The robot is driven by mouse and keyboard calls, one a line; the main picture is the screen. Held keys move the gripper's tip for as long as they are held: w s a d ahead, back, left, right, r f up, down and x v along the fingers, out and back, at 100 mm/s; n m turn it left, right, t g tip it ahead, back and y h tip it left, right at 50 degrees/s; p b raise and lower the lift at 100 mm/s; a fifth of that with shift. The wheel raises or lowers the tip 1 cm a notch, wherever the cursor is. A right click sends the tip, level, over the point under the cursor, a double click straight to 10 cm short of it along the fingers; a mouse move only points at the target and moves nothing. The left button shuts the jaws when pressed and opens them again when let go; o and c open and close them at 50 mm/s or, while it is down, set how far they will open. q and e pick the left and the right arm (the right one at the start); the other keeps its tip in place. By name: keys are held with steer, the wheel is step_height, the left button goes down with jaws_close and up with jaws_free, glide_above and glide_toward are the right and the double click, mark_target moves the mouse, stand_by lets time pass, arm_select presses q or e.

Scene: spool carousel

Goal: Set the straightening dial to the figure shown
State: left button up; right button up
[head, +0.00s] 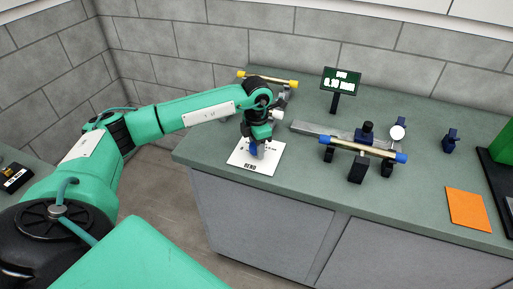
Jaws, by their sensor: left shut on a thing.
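My left gripper (257,150) points down at a white plate (262,169) marked "BEND" near the front left edge of the counter. It is shut on a blue knob (254,149) on that plate. The gripper hides most of the knob and the middle of the plate, so the dial's setting cannot be read. A small green display (341,81) on a black post stands at the back of the counter. Its figure is small and looks like 0.10 or similar. My right gripper is not in view.
An orange sheet (468,209) lies at the right.

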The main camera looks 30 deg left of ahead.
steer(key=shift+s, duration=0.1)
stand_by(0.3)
arm_select(q)
steer(key=o, duration=1)
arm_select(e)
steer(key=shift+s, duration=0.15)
arm_select(q)
steer(key=shift+r, duration=0.1)
step_height(320, 180, up, 14)
steer(key=shift+f+b, duration=0.15)
steer(key=shift+b, duration=1)
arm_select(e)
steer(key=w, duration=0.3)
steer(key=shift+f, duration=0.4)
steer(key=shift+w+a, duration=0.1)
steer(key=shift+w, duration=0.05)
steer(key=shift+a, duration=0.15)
